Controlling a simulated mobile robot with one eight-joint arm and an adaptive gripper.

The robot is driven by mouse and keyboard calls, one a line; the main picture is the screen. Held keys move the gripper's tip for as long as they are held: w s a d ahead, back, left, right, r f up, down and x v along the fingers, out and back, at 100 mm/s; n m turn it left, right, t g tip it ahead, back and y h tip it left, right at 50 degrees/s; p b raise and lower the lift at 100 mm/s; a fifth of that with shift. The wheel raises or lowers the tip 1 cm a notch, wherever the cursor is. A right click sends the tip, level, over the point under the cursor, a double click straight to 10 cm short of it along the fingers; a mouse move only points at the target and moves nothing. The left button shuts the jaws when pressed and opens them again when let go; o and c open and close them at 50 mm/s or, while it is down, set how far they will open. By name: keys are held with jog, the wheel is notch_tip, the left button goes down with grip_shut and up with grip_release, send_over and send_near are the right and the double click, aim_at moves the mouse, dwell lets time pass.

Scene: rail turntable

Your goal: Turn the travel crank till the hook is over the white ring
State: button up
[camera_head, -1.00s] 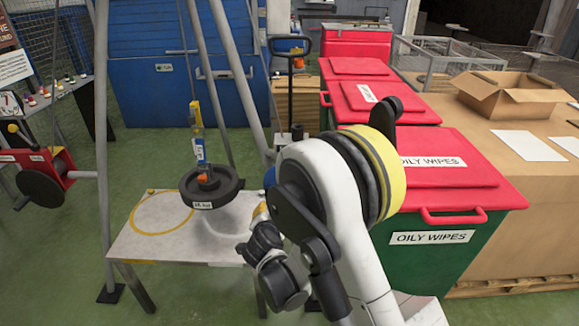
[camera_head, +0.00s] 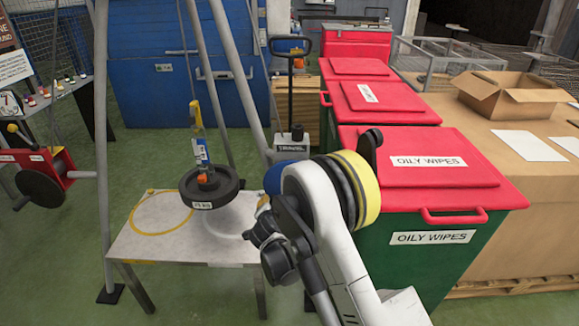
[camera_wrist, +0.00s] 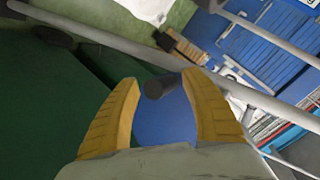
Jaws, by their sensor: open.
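The hook, orange at the foot of a blue and yellow hoist (camera_head: 202,150), carries a dark round weight (camera_head: 212,187). It hangs above the pale table (camera_head: 130,245), between the yellow ring and the white ring (camera_head: 232,236), which is partly hidden by the weight and my arm. A blue disc (camera_head: 287,175), apparently the travel crank, shows behind my arm. In the wrist view the blue disc (camera_wrist: 165,125) and its dark handle (camera_wrist: 160,86) lie between the yellow fingers of my gripper (camera_wrist: 165,95). The fingers are open; contact cannot be told. In the head view my arm mostly hides the gripper.
A yellow ring (camera_head: 135,228) marks the table's left side. A red winch with a dark wheel (camera_head: 40,188) stands at far left. Grey frame legs (camera_head: 102,130) flank the table. Green bins with red lids (camera_head: 440,170) stand close on the right.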

grip_shut()
jog(key=shift+d, duration=0.1)
